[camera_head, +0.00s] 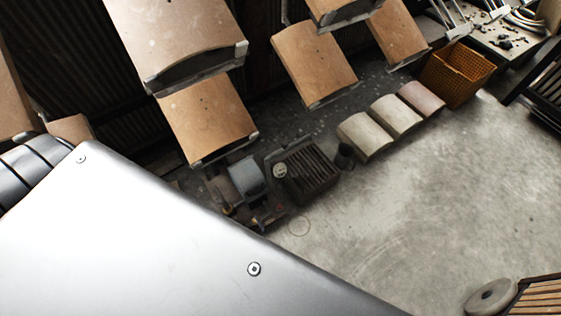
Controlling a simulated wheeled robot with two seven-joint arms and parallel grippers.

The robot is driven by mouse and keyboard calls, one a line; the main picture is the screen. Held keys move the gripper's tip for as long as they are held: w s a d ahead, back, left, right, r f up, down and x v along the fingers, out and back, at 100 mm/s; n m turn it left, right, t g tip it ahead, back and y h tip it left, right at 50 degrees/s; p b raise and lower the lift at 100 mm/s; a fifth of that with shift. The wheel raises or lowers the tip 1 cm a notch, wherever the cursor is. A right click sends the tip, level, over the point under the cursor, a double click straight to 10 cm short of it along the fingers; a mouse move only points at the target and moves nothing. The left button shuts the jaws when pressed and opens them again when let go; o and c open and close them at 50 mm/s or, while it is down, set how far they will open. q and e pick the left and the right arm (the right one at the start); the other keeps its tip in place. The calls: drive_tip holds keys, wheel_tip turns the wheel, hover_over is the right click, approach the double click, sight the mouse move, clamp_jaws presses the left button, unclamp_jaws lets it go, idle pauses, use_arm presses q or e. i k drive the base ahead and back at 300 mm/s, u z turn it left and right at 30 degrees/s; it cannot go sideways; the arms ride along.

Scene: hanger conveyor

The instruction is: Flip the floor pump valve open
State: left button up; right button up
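A grey rounded machine (245,180) with a motor-like housing stands on the floor left of the middle, and it looks like the floor pump. Its lower part is dark and cluttered. I cannot make out a valve or its position. A large silver panel of my own body is close to the camera and hides the lower left, right up to the machine's near side. Neither of my grippers is in view.
A dark ribbed crate (308,176) stands right of the machine, with a small dark cup (345,156) beyond it. Several pale curved tiles lie further back near an orange basket (456,74). Brown panels (207,118) hang above.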

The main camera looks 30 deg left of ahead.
sight(258, 222)
drive_tip(key=z, duration=0.4)
drive_tip(key=k, duration=1.3)
drive_tip(key=u, duration=0.95)
